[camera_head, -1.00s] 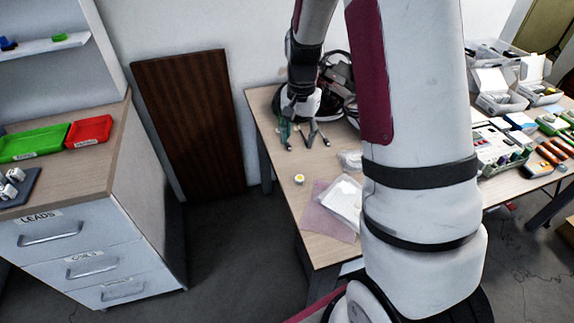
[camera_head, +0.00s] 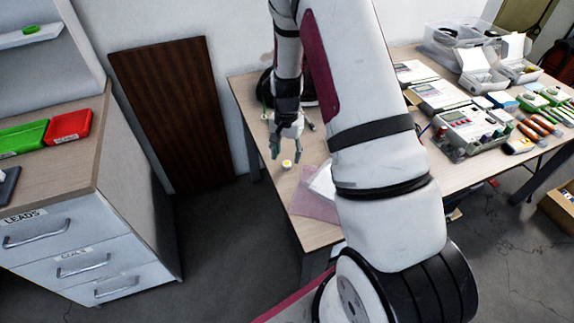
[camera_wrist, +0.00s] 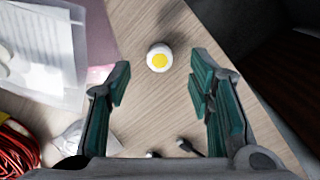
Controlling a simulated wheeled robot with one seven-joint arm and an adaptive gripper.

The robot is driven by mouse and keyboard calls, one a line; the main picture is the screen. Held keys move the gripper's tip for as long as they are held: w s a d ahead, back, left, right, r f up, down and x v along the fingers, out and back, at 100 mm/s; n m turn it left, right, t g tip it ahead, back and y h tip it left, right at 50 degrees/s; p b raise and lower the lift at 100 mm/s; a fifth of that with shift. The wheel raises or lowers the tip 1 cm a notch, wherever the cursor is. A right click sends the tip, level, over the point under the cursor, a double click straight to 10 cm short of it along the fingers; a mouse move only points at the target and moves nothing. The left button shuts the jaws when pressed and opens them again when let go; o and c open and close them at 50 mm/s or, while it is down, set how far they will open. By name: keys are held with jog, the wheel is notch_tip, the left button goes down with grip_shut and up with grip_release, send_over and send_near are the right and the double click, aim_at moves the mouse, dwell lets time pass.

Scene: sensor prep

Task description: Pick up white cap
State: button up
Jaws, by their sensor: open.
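The white cap (camera_head: 287,164) is a small round piece with a yellow centre on the wooden table, near its left edge. In the wrist view the white cap (camera_wrist: 159,58) lies ahead of the fingertips, between the lines of the two fingers. My gripper (camera_head: 285,143) is just behind the cap in the head view, with its fingers pointing down. In the wrist view my gripper (camera_wrist: 158,88) is open and empty, its green-padded fingers wide apart. The cap does not appear to touch either finger.
A pink sheet (camera_head: 312,204) and a white packet (camera_head: 322,182) lie beside the cap. Red cables (camera_wrist: 18,150) and a clear bag (camera_wrist: 70,140) show in the wrist view. Devices, including a meter (camera_head: 462,128), fill the table's right. Red (camera_head: 68,125) and green trays sit on the left cabinet.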

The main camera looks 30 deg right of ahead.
aim_at(287, 163)
jog(key=shift+f, duration=1.95)
jog(key=c, duration=0.9)
jog(key=shift+r, duration=0.2)
